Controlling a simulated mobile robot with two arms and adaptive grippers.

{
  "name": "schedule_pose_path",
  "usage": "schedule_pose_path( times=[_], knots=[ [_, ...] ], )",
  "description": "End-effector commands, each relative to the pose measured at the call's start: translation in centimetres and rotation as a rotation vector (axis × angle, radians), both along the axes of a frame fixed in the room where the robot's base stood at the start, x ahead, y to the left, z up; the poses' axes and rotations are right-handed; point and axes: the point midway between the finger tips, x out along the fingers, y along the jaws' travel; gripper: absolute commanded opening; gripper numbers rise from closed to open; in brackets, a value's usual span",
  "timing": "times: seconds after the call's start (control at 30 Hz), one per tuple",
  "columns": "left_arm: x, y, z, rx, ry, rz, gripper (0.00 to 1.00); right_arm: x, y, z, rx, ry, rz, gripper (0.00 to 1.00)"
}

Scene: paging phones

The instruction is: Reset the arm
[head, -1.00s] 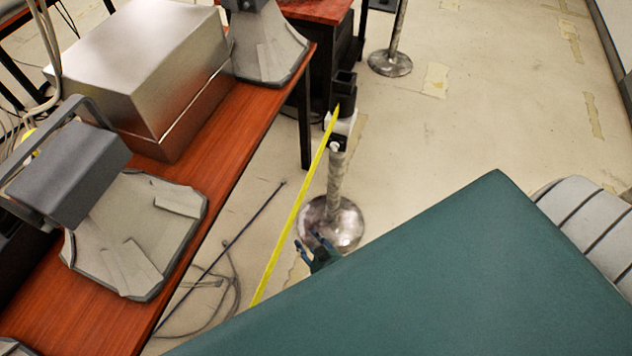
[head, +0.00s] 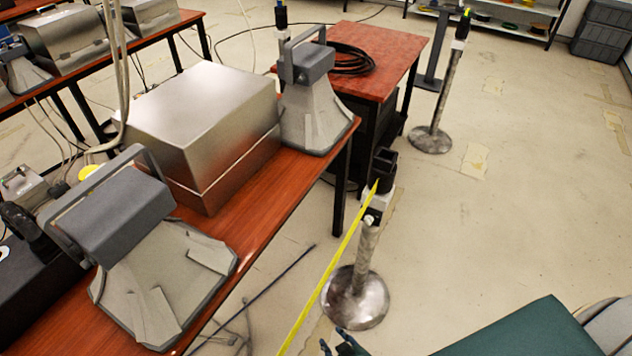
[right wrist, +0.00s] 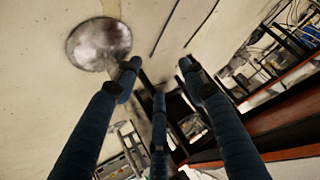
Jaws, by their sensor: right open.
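My right gripper (head: 345,346) just shows at the bottom edge of the head view, beside the yellow tape. In the right wrist view its blue-grey fingers (right wrist: 158,85) are spread apart with nothing between them. The gripper is open and empty, over the floor near the round metal foot of a barrier post (head: 355,297). The foot also shows in the right wrist view (right wrist: 98,44). My left gripper is in no view.
A wooden table (head: 262,218) on the left carries a metal box (head: 190,130) and grey paging phones (head: 312,105). Yellow barrier tape (head: 330,268) runs from the post. A red-topped table (head: 395,45) stands behind.

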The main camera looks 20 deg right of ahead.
Motion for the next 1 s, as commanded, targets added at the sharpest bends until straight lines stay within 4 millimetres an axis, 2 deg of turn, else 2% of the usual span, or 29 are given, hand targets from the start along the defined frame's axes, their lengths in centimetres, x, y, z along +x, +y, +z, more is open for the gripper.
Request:
schedule_pose_path(
  times=[0.17, 0.27, 0.37, 0.5, 0.6, 0.7, 0.83, 1.0],
  knots=[
    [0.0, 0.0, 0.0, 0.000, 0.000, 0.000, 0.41, -0.5, 0.0, -0.4, -0.004, 0.011, 0.009, 0.42],
    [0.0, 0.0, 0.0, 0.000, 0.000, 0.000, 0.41, -2.9, 0.1, -2.2, -0.025, 0.074, 0.058, 0.42],
    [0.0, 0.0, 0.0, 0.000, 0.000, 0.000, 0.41, -7.8, -0.1, -5.2, -0.065, 0.190, 0.144, 0.42],
    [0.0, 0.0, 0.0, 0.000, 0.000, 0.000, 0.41, -16.1, -1.6, -9.1, -0.139, 0.383, 0.276, 0.42],
    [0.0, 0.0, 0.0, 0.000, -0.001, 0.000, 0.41, -21.2, -3.2, -10.8, -0.189, 0.501, 0.350, 0.42],
    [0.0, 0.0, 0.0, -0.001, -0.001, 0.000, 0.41, -24.9, -4.6, -11.7, -0.227, 0.585, 0.399, 0.42],
    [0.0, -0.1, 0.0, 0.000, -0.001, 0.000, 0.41, -27.2, -5.6, -12.1, -0.253, 0.637, 0.430, 0.42],
    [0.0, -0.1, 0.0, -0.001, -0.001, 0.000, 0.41, -27.5, -5.8, -12.1, -0.258, 0.645, 0.434, 0.42]
  ],
)
